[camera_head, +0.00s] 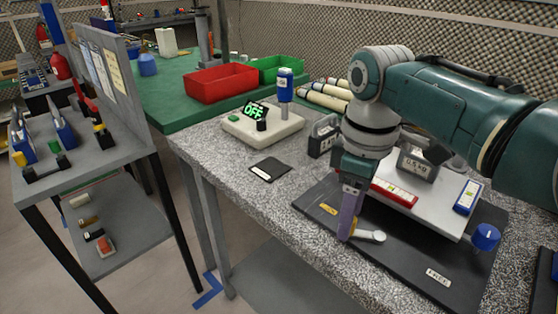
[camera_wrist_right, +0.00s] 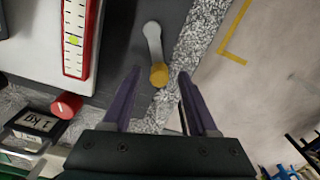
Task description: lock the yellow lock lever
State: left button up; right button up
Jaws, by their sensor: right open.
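The yellow lock lever is a light grey arm with a yellow knob at its free end, at the front edge of a black base plate (camera_head: 430,262). In the head view its grey pivot end (camera_head: 376,236) shows, and the yellow knob is mostly hidden by my right gripper (camera_head: 347,230). In the right wrist view the yellow knob (camera_wrist_right: 159,75) appears between the purple fingertips of my open right gripper (camera_wrist_right: 159,71). I cannot tell whether the fingers touch it. My left gripper is not in view.
On the base plate is a white platform (camera_head: 440,221) with a red level (camera_head: 395,192), a blue level (camera_head: 467,197) and a weight (camera_head: 416,166). A blue knob (camera_head: 486,236) is at right. A scale (camera_head: 263,125) and black pad (camera_head: 269,170) lie left.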

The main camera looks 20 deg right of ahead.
jog(key=shift+f, duration=0.4)
grip_shut()
dwell(0.4)
